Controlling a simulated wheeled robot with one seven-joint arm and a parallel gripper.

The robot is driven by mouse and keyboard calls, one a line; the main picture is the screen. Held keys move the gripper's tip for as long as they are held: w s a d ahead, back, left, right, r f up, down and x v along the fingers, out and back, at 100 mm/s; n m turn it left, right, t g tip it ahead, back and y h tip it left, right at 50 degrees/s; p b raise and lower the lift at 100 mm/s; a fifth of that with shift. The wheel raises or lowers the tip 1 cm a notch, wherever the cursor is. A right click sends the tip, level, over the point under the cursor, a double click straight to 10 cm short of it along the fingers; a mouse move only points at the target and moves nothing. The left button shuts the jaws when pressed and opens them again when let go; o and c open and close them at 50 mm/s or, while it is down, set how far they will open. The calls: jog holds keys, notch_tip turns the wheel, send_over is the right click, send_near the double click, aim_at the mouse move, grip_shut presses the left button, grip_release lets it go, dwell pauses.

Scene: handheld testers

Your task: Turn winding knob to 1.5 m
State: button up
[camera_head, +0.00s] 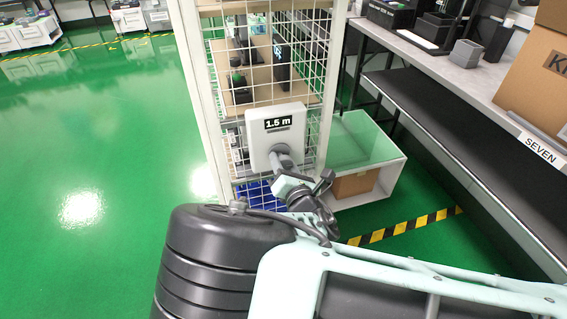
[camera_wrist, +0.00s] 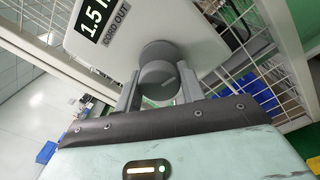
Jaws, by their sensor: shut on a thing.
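A white box (camera_head: 259,143) is mounted on the wire mesh side of a shelf. Its black label (camera_head: 278,123) reads "1.5 m". The wrist view shows the label (camera_wrist: 95,18) tilted, with "CORD OUT" printed beneath it. A round grey winding knob (camera_wrist: 158,72) with a pale pointer line sticks out of the box. My gripper (camera_wrist: 160,90) is shut on the knob, with one finger on each side of it. In the head view my gripper (camera_head: 286,168) reaches the lower part of the box, and the knob is mostly hidden.
The mesh shelf (camera_head: 262,75) holds several dark devices. A white open case with a cardboard box (camera_head: 355,184) stands at its right. A long workbench (camera_head: 440,55) runs along the right side. Yellow-black tape (camera_head: 400,228) marks the floor. The green floor (camera_head: 110,130) at left is clear.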

jog(key=shift+f+n, duration=0.1)
jog(key=shift+n, duration=0.7)
jog(key=o, duration=1)
jog(key=shift+c, duration=0.2)
jog(key=shift+s+d, duration=0.1)
